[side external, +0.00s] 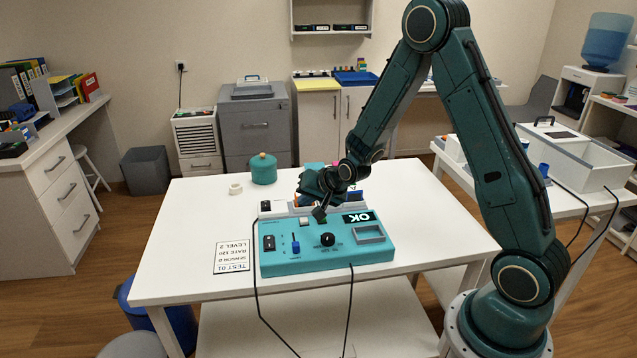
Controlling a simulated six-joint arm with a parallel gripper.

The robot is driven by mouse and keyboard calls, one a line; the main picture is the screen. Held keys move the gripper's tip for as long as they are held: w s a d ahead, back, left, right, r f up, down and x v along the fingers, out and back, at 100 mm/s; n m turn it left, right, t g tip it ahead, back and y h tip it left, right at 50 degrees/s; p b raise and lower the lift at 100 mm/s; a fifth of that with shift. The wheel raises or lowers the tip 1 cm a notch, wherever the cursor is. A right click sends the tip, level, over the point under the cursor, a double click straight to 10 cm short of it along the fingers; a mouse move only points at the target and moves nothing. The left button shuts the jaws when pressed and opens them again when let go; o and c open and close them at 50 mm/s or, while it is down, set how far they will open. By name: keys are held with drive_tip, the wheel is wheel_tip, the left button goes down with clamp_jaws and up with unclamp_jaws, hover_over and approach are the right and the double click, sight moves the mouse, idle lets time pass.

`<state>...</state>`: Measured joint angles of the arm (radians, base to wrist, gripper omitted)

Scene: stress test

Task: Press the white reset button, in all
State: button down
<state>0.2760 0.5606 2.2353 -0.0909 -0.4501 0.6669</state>
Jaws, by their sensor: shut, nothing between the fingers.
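A teal control box (310,262) lies on the white table. A small pale button (304,221), which looks like the white reset button, is on its upper part, partly crowded by my gripper. My gripper (319,215) is shut and empty, its dark tips pointing down just to the right of the button. I cannot tell whether the tips touch the box. The box also has a black rocker switch (269,243), a blue slider (295,246), a black knob (328,239), a grey-framed recess (370,234) and a dark display (360,217) reading OK upside down.
A printed card (232,257) lies left of the box. A teal round pot (263,169) and a white ring (235,188) stand farther back. Small coloured items sit behind my gripper. Black cables (257,300) hang over the front edge. The table's left part (195,215) is clear.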

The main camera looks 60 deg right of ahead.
sight(307, 222)
drive_tip(key=shift+f, duration=1.5)
drive_tip(key=shift+f, duration=0.9)
idle(2.0)
drive_tip(key=shift+r, duration=0.9)
idle(0.4)
drive_tip(key=shift+r, duration=2.5)
